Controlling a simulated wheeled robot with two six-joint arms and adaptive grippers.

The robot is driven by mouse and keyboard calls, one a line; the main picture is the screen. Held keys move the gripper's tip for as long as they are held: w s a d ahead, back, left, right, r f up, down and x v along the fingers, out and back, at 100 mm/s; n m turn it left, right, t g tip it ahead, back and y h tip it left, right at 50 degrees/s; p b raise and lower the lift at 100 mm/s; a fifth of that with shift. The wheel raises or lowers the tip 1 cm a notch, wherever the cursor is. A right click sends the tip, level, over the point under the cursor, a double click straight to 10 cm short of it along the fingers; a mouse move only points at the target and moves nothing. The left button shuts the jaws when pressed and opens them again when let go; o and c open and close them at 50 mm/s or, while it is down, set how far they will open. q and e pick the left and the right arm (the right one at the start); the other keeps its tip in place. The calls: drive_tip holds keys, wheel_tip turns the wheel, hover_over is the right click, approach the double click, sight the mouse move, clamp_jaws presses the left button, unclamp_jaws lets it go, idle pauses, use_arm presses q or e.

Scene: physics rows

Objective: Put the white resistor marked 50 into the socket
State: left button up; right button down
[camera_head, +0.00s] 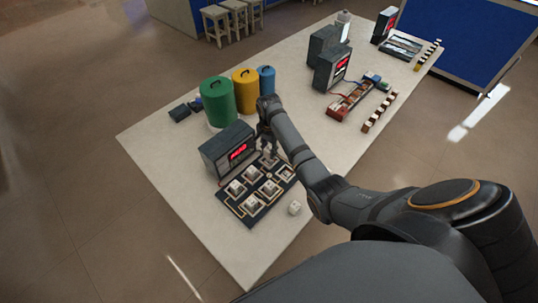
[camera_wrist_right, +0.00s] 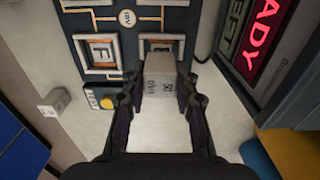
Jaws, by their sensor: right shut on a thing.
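My right gripper (camera_wrist_right: 158,92) is shut on a white block, the resistor (camera_wrist_right: 160,88), whose face shows a mark like 50, turned sideways. In the head view the right gripper (camera_head: 267,143) is over the far end of the dark socket board (camera_head: 233,206). In the right wrist view a socket (camera_wrist_right: 163,45) with a pale orange frame lies just beyond the resistor, which hides part of it. I cannot tell whether the resistor touches the board. Beside it, another socket holds a white block (camera_wrist_right: 101,51) with a dark letter. My left gripper is not in view.
A meter (camera_head: 228,148) with a red lit display stands close beside the board. A loose white block (camera_head: 294,208) lies on the table near the board. Green (camera_head: 217,101), yellow (camera_head: 246,91) and blue (camera_head: 266,80) canisters stand behind. The table's near corner is clear.

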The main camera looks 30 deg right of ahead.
sight(269, 155)
wheel_tip(269, 155, down, 3)
drive_tip(key=shift+w+d+f, duration=0.1)
drive_tip(key=shift+f, duration=0.25)
drive_tip(key=c, duration=1)
unclamp_jaws()
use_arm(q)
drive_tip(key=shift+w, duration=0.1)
use_arm(e)
wheel_tip(269, 155, up, 12)
drive_tip(key=shift+r+b, duration=0.15)
drive_tip(key=shift+b, duration=0.3)
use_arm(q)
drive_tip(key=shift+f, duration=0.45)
